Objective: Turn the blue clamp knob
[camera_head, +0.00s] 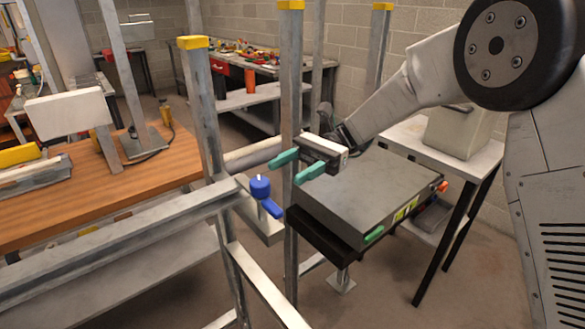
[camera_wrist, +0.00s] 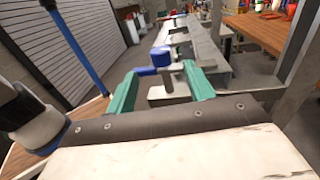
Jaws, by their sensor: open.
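The blue clamp knob (camera_head: 261,187) is on the end of a grey metal rail (camera_head: 130,232), with a blue handle (camera_head: 271,208) pointing down to the right. My gripper (camera_head: 291,167) has green fingers. It is open and empty, a little above and to the right of the knob in the head view. In the wrist view the blue knob (camera_wrist: 161,57) and its handle show ahead, between and beyond the tips of my open gripper (camera_wrist: 159,82). The fingers look apart from the knob.
A grey box (camera_head: 365,195) on a dark stand lies below my gripper. Upright metal posts with yellow caps (camera_head: 193,42) stand close by, one (camera_head: 290,120) right beside my fingers. A wooden table (camera_head: 160,165) is at the left. A cluttered workbench (camera_head: 250,68) is at the back.

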